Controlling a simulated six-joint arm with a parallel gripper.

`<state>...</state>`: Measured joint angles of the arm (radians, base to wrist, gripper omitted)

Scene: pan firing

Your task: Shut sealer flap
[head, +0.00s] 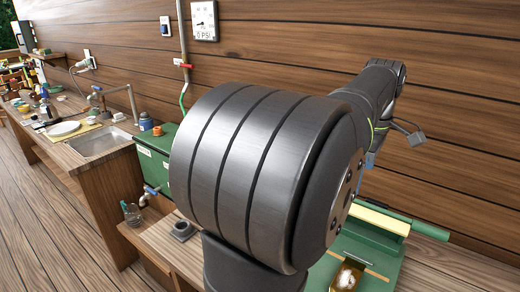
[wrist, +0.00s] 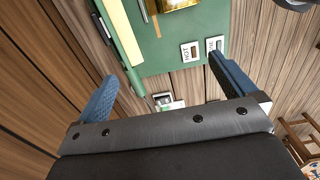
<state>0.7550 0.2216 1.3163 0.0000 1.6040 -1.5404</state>
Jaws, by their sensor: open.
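The sealer is a green flat unit (head: 378,258) at the lower right of the head view, partly hidden behind my arm. A cream bar (head: 380,219) and a green bar (head: 430,230) lie along its wall side; I cannot tell which part is the flap, or its angle. In the wrist view the green surface (wrist: 185,48) shows at the top, with the cream bar (wrist: 122,32) at its left. My gripper (wrist: 163,68) is open and empty, its blue fingers spread across the view near the sealer's edge. I cannot tell its height above.
A green tank (head: 156,150) with a tap and a sink (head: 100,142) stand left. The plank wall (head: 455,110) is behind.

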